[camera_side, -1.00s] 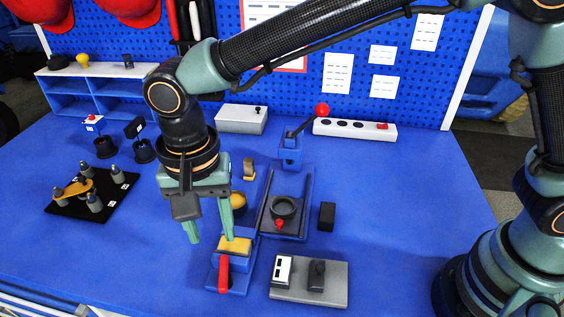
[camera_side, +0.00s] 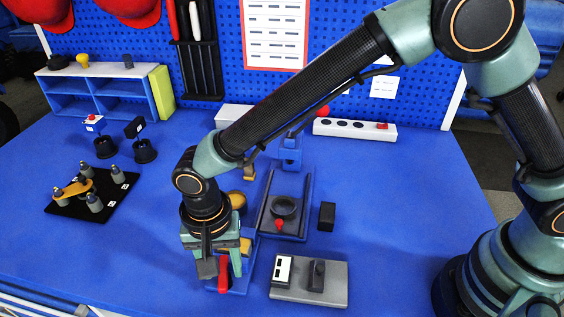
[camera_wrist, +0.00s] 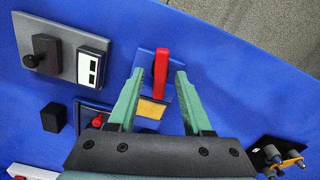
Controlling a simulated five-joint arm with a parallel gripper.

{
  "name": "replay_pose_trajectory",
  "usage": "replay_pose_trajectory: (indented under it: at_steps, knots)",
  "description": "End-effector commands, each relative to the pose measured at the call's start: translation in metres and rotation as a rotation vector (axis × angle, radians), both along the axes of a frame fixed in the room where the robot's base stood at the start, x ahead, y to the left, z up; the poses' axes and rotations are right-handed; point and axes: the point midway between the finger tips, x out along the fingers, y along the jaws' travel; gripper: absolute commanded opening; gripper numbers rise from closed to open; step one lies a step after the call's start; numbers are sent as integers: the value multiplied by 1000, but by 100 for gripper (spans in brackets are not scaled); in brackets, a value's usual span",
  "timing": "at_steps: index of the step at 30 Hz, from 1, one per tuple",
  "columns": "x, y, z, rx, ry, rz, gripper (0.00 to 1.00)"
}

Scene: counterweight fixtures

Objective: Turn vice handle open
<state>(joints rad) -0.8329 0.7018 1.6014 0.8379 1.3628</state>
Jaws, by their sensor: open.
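The vice has a red handle (camera_side: 224,274) at the front of its blue base (camera_side: 241,282), with a yellow block (camera_side: 246,245) behind it. My gripper (camera_side: 222,272) is low over the vice's front end, at the handle. In the wrist view the red handle (camera_wrist: 161,72) lies between the two open green fingers (camera_wrist: 157,88), with gaps on both sides. The yellow block (camera_wrist: 151,108) shows nearer the palm. In the side view my gripper hides part of the vice.
A grey plate (camera_side: 335,290) with a black knob and white switch sits right of the vice. A blue fixture with a dark round cup (camera_side: 285,207) stands behind it, beside a black block (camera_side: 327,216). A black board (camera_side: 112,195) with several pegs lies far left.

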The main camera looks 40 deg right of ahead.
Motion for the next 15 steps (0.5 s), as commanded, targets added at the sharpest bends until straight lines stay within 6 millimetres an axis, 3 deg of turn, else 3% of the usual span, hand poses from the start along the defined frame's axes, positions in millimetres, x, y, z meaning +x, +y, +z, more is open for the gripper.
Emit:
replay_pose_trajectory:
  at_steps: [1, 3, 5, 15]
  knots:
    - [0, 0, 0, 0, 0, 0, 46]
    - [0, 0, 0, 0, 0, 0, 19]
    - [0, 0, 0, 0, 0, 0, 0]
    - [0, 0, 0, -1, 0, 22, 0]
